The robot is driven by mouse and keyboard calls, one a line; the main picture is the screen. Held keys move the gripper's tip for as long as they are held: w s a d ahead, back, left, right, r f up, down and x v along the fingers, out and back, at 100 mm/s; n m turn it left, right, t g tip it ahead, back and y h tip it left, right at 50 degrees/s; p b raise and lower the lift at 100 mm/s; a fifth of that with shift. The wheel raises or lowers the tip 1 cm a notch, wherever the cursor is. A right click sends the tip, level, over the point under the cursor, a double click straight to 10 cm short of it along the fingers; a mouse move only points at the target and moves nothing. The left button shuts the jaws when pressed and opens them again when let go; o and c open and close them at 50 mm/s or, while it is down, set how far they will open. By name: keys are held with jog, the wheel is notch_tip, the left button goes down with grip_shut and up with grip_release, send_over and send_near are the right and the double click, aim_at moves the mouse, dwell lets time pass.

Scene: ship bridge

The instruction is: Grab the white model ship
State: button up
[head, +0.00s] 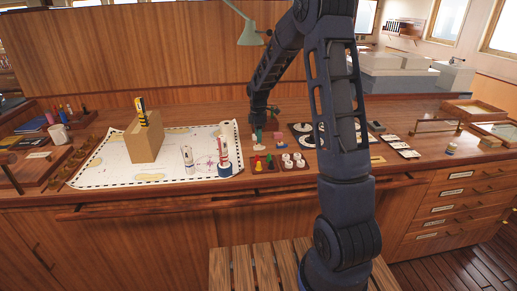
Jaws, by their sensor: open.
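I cannot pick out a white model ship for certain in the head view. My gripper (258,138) points down over the counter, just right of the sea chart (165,180). It is open; its fingertips are small and partly merge with small coloured items below, and I see nothing clearly held. A red-and-white striped tower (224,152) on a blue base stands on the chart, left of my gripper. My own arm crosses the middle of the view and hides part of the counter.
A cardboard-coloured box (144,143) with a yellow-and-black piece and a clear glass (188,158) stand on the chart. Trays of red, yellow and white pieces (293,161) lie near the front edge. A white mug (58,134) is at left; pale grey blocks (400,72) are back right.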

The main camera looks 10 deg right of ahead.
aim_at(259, 146)
jog(key=f, duration=0.4)
jog(key=shift+s+f, duration=0.2)
jog(key=shift+f, duration=0.05)
grip_shut()
